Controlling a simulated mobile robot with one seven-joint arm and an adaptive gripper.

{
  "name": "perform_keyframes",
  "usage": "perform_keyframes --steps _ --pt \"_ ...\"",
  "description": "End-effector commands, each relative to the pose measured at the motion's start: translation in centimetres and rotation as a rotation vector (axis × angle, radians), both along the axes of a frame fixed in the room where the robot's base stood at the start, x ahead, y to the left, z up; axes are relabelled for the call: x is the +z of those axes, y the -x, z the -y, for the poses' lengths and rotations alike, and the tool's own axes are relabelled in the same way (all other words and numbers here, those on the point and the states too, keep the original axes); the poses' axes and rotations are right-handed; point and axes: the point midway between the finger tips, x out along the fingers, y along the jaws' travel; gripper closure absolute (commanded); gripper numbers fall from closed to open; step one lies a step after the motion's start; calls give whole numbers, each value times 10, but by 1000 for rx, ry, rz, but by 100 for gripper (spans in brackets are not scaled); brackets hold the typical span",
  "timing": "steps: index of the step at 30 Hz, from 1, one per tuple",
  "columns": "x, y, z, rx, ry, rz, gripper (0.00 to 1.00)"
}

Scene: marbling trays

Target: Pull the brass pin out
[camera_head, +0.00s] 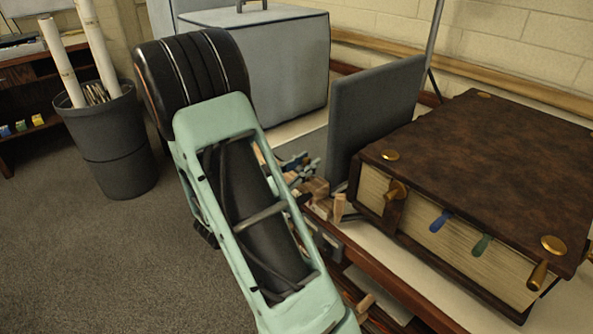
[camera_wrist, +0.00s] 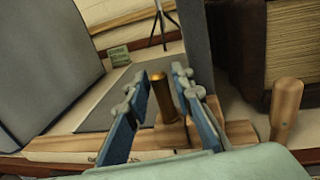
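The brass pin (camera_wrist: 164,98) shows in the wrist view as a short upright cylinder. It stands at a wooden block (camera_wrist: 238,132) on the table's edge; its lower end is hidden by the block and a finger. My gripper (camera_wrist: 160,77) has its two blue fingers apart, one on each side of the pin. I see gaps between the fingertips and the pin, so it is not gripped. In the head view my gripper (camera_head: 299,169) is small, beside the wooden block (camera_head: 318,188), and the pin cannot be made out there.
A dark upright panel (camera_head: 372,103) stands just behind the block. A huge brown book (camera_head: 500,150) with brass fittings and coloured tabs lies to the right. A grey case (camera_head: 270,62) stands behind my arm. A bin (camera_head: 112,145) with rolled tubes is on the floor at left.

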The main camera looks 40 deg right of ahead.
Motion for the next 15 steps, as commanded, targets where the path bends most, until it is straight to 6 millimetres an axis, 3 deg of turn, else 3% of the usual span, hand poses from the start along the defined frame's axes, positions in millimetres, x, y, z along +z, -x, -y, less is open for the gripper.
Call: perform_keyframes --steps 9,15 --pt "0 -1 3 1 0 -1 78" --pt "0 -1 3 1 -1 -1 99"
